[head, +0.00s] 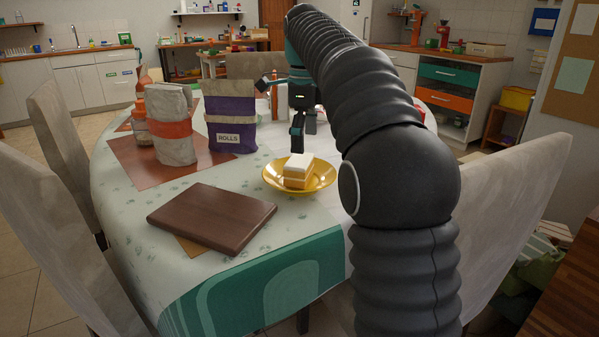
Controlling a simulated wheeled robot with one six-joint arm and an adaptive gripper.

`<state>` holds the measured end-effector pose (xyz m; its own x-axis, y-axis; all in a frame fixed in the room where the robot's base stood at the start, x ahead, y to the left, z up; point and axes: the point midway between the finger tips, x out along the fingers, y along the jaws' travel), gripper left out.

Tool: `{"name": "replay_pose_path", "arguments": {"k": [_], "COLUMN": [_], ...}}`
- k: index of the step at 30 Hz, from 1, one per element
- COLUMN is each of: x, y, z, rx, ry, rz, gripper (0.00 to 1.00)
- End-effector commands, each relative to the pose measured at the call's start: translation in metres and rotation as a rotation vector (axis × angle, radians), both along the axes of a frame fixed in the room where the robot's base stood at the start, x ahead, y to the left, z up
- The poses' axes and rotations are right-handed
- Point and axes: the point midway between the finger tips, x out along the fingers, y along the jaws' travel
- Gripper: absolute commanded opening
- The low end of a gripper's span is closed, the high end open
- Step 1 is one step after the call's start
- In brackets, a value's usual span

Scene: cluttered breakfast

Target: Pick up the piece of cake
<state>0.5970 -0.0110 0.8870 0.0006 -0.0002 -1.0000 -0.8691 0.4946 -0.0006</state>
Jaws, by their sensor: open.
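The piece of cake (298,171) has a white top and yellow-orange layers. It sits on a yellow plate (325,183) on the table, near the middle of the head view. My gripper (298,145) points down just above and behind the cake, with its tips close to the cake's far top edge. The gripper is open and holds nothing that I can see. Whether its tips touch the cake cannot be told from this view. My arm hides the part of the table to the right of the plate.
A brown board (212,217) lies left of the plate. A purple bag marked ROLLS (230,115), a grey bag with a red band (171,125) and a bottle (140,105) stand behind it. Chairs (62,230) surround the table (130,208). The cloth in front of the plate is clear.

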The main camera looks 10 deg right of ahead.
Motion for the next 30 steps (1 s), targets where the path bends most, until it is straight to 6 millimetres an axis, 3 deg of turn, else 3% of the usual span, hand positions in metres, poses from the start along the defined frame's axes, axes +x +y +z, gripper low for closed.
{"name": "replay_pose_path", "arguments": {"k": [2,10,18,28,29,30], "x": [0.000,0.001,0.002,0.002,0.002,0.002], "y": [0.000,0.003,0.011,0.011,0.011,0.011], "z": [-0.012,-0.028,-0.063,-0.070,-0.070,-0.070], "rx": [0.000,0.000,0.001,0.002,0.002,0.002], "ry": [0.002,0.002,0.002,0.001,0.001,0.001], "rz": [0.000,0.001,-0.001,-0.001,-0.001,-0.001], "gripper": [1.00,1.00,1.00,1.00,0.97,0.88]}}
